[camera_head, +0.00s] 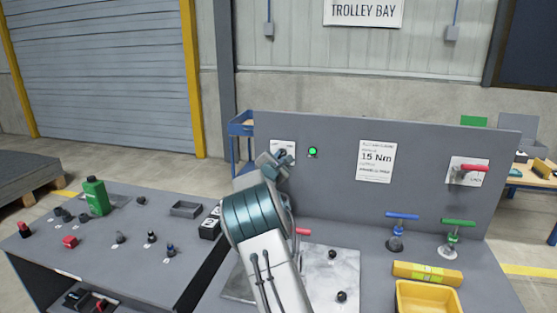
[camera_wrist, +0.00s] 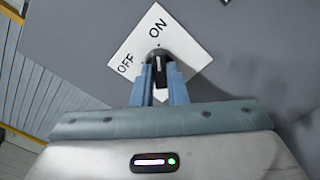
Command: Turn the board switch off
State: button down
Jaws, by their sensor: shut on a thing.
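The board switch is a black lever (camera_wrist: 159,56) on a white plate (camera_wrist: 184,42) marked ON and OFF. In the wrist view the plate sits tilted, with OFF at the left and ON at the upper middle. My gripper (camera_wrist: 162,78) has its two blue-grey fingers shut on the lever, one on each side. I cannot tell clearly which mark the lever points to. In the head view the plate (camera_head: 274,145) is on the upright grey board, partly hidden behind my gripper (camera_head: 281,158). A green lamp (camera_head: 312,151) just right of it looks lit.
The grey board (camera_head: 335,190) also carries a "15 Nm" sheet (camera_head: 375,160) and a red-handled valve (camera_head: 472,169) at right. Blue (camera_head: 402,217) and green (camera_head: 457,222) handled clamps and a yellow bin (camera_head: 428,297) stand on the bench.

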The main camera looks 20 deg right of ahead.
jog(key=n+b, duration=0.2)
jog(key=n, duration=0.1)
jog(key=shift+f, duration=0.1)
jog(key=n+b, duration=0.1)
jog(key=n, duration=0.4)
jog(key=shift+n+b, duration=0.35)
jog(key=shift+n, duration=0.05)
jog(key=n, duration=0.4)
jog(key=shift+r, duration=0.2)
jog(key=n+p, duration=0.1)
jog(key=n, duration=0.3)
jog(key=shift+n, duration=0.3)
jog(key=c, duration=1.4)
grip_release()
jog(key=shift+c, duration=0.2)
